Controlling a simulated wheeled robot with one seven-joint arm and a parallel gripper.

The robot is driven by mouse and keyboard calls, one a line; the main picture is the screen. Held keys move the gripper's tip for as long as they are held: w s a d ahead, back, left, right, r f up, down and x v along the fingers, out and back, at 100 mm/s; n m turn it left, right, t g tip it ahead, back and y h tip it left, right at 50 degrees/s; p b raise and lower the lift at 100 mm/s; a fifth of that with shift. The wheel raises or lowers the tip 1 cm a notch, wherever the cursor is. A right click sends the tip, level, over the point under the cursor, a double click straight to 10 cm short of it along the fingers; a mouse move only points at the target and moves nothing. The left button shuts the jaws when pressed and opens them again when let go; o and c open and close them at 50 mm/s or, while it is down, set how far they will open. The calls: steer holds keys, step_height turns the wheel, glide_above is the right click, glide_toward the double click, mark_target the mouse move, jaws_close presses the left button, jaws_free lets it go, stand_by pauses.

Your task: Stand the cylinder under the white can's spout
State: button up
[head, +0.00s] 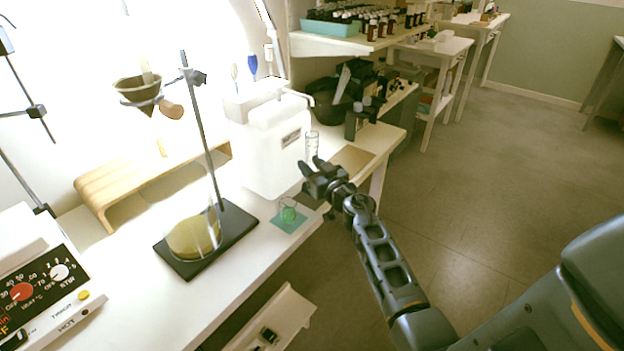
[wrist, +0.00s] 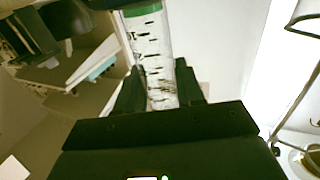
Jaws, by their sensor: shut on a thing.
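The cylinder (head: 312,144) is clear glass with graduation marks. My gripper (head: 318,172) is shut on it, and the cylinder rises above the fingers. The wrist view also shows the cylinder (wrist: 152,55) between the two dark fingers, with a green end at the top of the picture. The white can (head: 272,145) stands on the bench just left of the cylinder. Its spout (head: 297,94) reaches right, and its tip appears above the cylinder in the head view. I cannot tell whether they line up in depth. My gripper hides the cylinder's lower end in the head view.
A small beaker with green contents (head: 288,212) stands on a green mat (head: 282,224) near the front edge. A brown mat (head: 352,158) lies to the right. A ring stand (head: 206,250) and wooden riser (head: 130,182) are left. Dark bottles (head: 355,122) stand behind.

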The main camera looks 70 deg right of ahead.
steer(key=shift+f+b, duration=1)
steer(key=shift+f, duration=0.5)
steer(key=shift+f, duration=0.25)
steer(key=o, duration=1.1)
steer(key=shift+c, duration=0.2)
